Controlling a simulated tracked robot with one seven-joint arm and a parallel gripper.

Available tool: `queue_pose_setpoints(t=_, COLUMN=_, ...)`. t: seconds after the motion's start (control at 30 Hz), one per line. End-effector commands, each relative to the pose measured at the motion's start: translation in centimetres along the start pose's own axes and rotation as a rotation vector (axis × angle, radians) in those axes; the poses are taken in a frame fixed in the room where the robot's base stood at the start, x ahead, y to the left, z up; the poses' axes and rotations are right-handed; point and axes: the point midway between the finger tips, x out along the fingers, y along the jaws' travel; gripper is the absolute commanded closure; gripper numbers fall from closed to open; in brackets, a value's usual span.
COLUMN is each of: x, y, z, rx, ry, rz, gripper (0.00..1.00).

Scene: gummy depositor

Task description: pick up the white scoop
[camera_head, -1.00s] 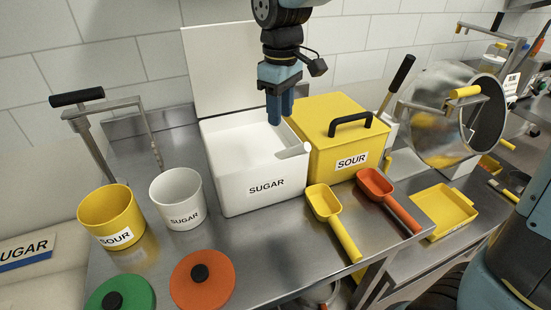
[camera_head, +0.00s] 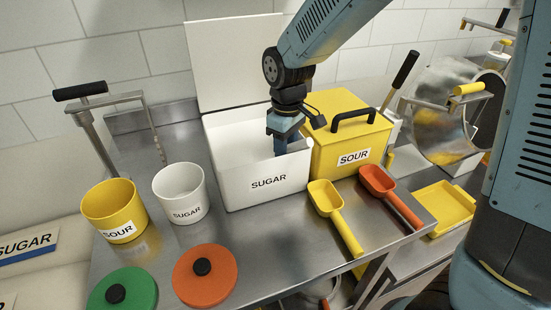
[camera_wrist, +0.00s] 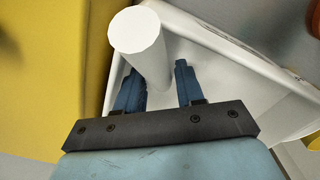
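The white scoop's round handle (camera_wrist: 137,32) rises toward the wrist camera, with its lower part between my fingers. The rest of the scoop is hidden or blends into the white bin. My gripper (camera_wrist: 158,78) is open, with one blue finger on each side of the handle and no clear grip on it. In the head view my gripper (camera_head: 281,150) points down into the right part of the open white SUGAR bin (camera_head: 262,185), and the scoop is hard to make out there.
The yellow SOUR bin (camera_head: 338,165), its lid closed, stands close to the right of my gripper. A yellow scoop (camera_head: 335,215) and an orange scoop (camera_head: 388,195) lie in front. The raised white lid (camera_head: 235,60) is behind.

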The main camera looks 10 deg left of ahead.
Motion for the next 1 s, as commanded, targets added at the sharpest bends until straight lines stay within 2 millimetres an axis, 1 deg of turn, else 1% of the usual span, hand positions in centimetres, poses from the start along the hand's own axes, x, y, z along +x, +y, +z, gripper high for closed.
queue_pose_setpoints(t=0.1, x=0.68, y=0.01, z=0.03, rx=0.001, ry=-0.001, rz=0.000, gripper=0.63)
queue_pose_setpoints(t=0.33, x=0.76, y=0.03, z=0.02, rx=0.001, ry=0.000, rz=0.000, gripper=0.63)
queue_pose_setpoints(t=0.7, x=0.74, y=0.02, z=0.02, rx=0.000, ry=0.000, rz=0.000, gripper=0.98)
queue_pose_setpoints(t=0.73, x=0.74, y=0.03, z=0.02, rx=0.000, ry=0.000, rz=0.000, gripper=1.00)
queue_pose_setpoints(t=1.0, x=0.72, y=0.03, z=0.00, rx=0.000, ry=0.001, rz=0.001, gripper=1.00)
